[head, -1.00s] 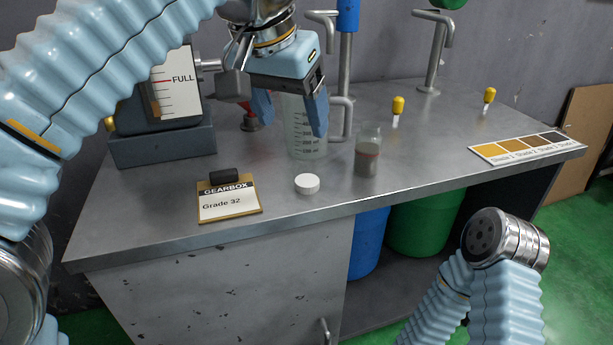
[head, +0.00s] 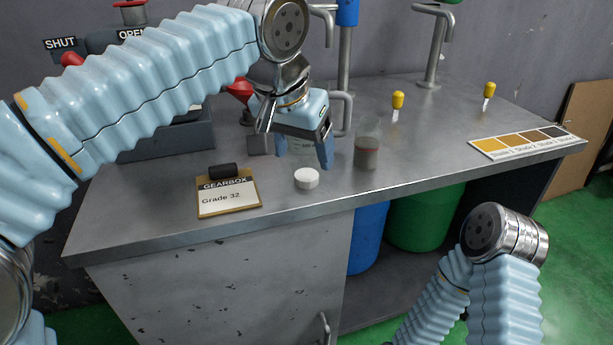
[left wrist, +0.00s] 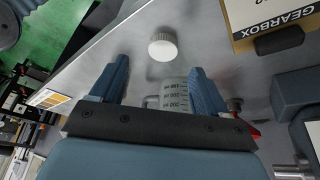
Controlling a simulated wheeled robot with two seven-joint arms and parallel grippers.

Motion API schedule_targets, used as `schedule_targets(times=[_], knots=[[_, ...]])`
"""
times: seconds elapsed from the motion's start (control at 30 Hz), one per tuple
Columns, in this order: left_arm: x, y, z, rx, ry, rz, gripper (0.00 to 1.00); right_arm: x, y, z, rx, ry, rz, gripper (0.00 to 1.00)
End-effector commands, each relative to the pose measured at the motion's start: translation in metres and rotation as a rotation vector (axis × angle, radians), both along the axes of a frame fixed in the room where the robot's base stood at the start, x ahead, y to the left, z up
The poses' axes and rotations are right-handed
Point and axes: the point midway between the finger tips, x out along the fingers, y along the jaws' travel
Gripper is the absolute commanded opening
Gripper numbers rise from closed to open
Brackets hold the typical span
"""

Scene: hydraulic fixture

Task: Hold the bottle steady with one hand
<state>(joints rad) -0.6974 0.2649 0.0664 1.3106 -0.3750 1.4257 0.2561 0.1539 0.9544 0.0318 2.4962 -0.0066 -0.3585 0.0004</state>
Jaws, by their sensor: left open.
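A small clear bottle (head: 367,152) with dark fluid in its lower part stands upright and uncapped on the metal bench.
A clipboard labelled GEARBOX Grade 32 (head: 228,196) lies at front left. Taps stand at the back. A shade card (head: 528,143) lies at right. The bench between bottle and card is clear.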

Motion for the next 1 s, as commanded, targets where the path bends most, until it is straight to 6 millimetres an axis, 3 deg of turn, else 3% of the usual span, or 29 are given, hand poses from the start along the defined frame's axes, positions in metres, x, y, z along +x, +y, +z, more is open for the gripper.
schedule_targets(times=[0.17,0.5,0.87,1.0], knots=[[0.002,0.000,-0.005,0.000,0.001,0.000,0.75,0.000,0.000,0.000,0.000,0.000,0.000,0.00],[0.016,-0.004,-0.046,0.000,0.001,0.000,0.75,0.000,0.000,0.001,0.000,0.000,0.000,0.00],[0.017,-0.004,-0.049,0.000,0.000,0.000,0.75,0.000,0.000,0.001,0.000,0.000,0.000,0.00],[0.017,-0.004,-0.049,0.000,0.000,0.000,0.58,0.000,0.000,0.001,0.000,0.000,0.000,0.00]])
